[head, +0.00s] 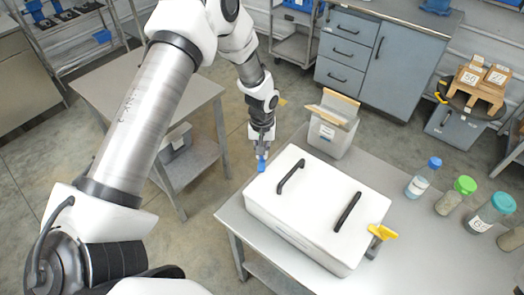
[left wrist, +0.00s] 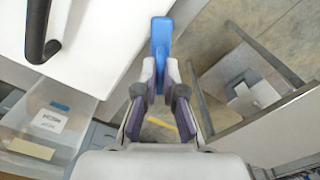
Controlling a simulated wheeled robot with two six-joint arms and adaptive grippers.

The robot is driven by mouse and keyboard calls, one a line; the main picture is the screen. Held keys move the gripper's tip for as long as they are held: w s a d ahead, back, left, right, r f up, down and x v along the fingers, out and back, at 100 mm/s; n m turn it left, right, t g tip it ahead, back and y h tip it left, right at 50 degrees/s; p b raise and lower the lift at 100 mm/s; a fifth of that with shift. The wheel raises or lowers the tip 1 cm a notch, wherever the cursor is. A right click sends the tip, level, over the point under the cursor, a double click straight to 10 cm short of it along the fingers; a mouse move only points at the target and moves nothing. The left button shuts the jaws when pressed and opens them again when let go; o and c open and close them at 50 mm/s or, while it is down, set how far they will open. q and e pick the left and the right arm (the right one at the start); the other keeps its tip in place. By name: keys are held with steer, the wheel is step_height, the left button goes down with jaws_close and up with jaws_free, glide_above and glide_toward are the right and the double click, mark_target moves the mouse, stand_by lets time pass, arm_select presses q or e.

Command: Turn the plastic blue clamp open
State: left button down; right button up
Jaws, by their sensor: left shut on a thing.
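The blue clamp (left wrist: 161,38) sits at the edge of the white hopper box lid, with its blue lever between my left fingertips in the left wrist view. In the head view the blue clamp (head: 262,165) shows at the far left corner of the white box (head: 300,215). My left gripper (head: 262,150) reaches down to it from above and is shut on it. In the left wrist view my left gripper (left wrist: 161,75) has a finger on each side of the lever's near end. The clamp's base is hidden. My right gripper is not in view.
The box lid has two black handles (head: 347,212). A yellow clamp (head: 382,233) is at its right side. A clear bin (head: 332,125) stands behind the box. Several capped jars (head: 423,178) stand to the right. The table (head: 430,260) is clear at front right.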

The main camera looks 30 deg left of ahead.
arm_select(q)
steer(key=m, duration=0.6)
steer(key=shift+s+f+m+b, duration=0.2)
steer(key=shift+m+b, duration=0.1)
steer(key=shift+b, duration=0.05)
stand_by(0.4)
steer(key=c, duration=1.4)
jaws_free()
steer(key=shift+o, duration=0.6)
steer(key=shift+w, duration=0.15)
steer(key=shift+r, duration=0.15)
step_height(320, 180, up, 12)
